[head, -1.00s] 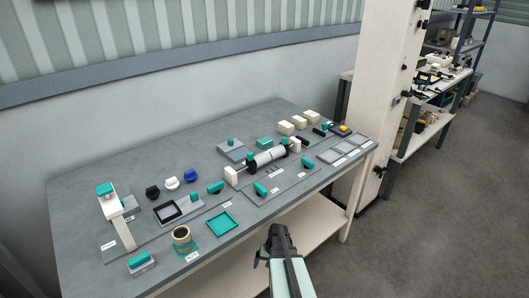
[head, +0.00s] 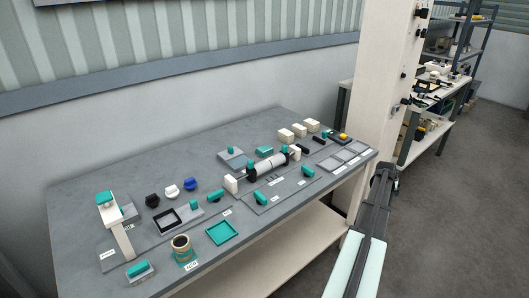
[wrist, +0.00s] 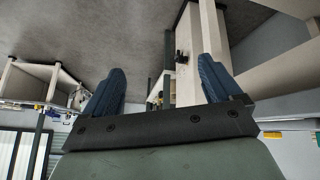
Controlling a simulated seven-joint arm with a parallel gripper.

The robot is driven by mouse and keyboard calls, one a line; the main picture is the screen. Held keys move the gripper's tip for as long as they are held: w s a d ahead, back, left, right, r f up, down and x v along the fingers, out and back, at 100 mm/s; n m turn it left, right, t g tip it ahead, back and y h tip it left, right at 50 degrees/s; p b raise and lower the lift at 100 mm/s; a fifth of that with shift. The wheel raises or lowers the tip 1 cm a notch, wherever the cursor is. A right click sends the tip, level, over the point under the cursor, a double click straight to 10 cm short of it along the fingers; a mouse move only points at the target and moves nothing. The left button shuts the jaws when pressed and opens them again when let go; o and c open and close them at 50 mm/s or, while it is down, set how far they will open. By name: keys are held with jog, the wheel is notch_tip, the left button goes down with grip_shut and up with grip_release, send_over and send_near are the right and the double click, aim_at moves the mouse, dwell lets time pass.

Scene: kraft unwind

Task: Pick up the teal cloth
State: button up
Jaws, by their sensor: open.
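A small flat teal piece (head: 264,152), which looks like the folded teal cloth, lies on the grey table behind the white roller; it is too small to be sure. My gripper (head: 383,172) is off the table's right end, in front of the pale column, well away from the teal piece. In the wrist view my gripper (wrist: 160,82) shows two blue fingers spread apart with nothing between them. The wrist view does not show the cloth.
The grey table (head: 85,195) carries a white roller (head: 270,163), a teal tray (head: 222,231), a brown roll (head: 181,247), cream blocks (head: 299,130) and several teal-handled pieces. A tall pale column (head: 382,90) stands behind my gripper. The table's back left is clear.

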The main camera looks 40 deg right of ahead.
jog(key=d+r+n, duration=0.2)
jog(key=d+r, duration=0.3)
jog(key=r, duration=0.1)
jog(key=w+d+r+n, duration=0.2)
jog(key=w+r+n, duration=0.3)
jog(key=w+r, duration=0.15)
notch_tip(320, 180, up, 7)
jog(key=n+g+y, duration=0.1)
jog(key=n+y, duration=0.6)
jog(key=n, duration=1.7)
send_over(263, 149)
jog(key=f, duration=0.7)
jog(key=shift+s+d+f, duration=0.1)
jog(key=shift+s+f, duration=0.05)
jog(key=shift+s, duration=0.1)
jog(key=shift+w+f, duration=0.2)
jog(key=shift+f, duration=1.15)
jog(key=shift+w+f, duration=0.15)
jog(key=shift+f, duration=1.15)
